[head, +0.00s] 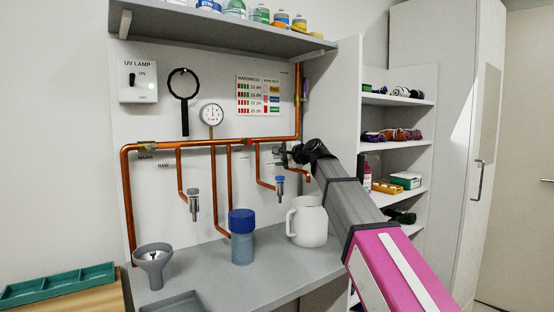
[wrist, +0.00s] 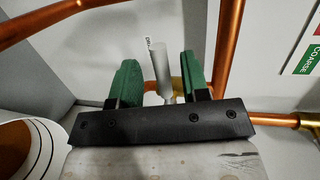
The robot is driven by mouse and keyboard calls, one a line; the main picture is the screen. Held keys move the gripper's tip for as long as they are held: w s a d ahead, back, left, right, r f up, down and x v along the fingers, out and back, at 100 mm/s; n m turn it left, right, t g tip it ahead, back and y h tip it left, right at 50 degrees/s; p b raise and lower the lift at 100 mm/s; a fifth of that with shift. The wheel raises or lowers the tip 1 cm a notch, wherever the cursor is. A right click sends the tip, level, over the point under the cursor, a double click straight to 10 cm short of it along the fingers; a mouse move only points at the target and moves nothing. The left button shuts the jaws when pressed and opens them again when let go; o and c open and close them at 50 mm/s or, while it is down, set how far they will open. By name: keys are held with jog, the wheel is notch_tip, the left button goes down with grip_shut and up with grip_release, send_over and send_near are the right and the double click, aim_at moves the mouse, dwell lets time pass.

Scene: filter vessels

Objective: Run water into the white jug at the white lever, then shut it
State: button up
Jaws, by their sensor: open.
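The white jug (head: 308,224) stands upright on the grey counter, handle to the left, below my gripper in the head view. My gripper (head: 281,151) is at the pipework on the back panel, above and slightly left of the jug. In the wrist view my gripper (wrist: 160,68) is open, with green fingers on either side of a slim white lever (wrist: 161,62). Small gaps show between lever and fingers. The lever is hidden behind my gripper in the head view. I cannot see into the jug or tell whether water runs.
Two taps with spouts (head: 194,204) (head: 280,186) hang from copper pipes (head: 220,142). A blue-topped vessel (head: 242,240) and a grey funnel (head: 153,262) stand left of the jug. A shelf (head: 225,28) overhangs the panel; shelving (head: 400,101) stands right.

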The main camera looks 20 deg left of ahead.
jog(key=v, duration=0.9)
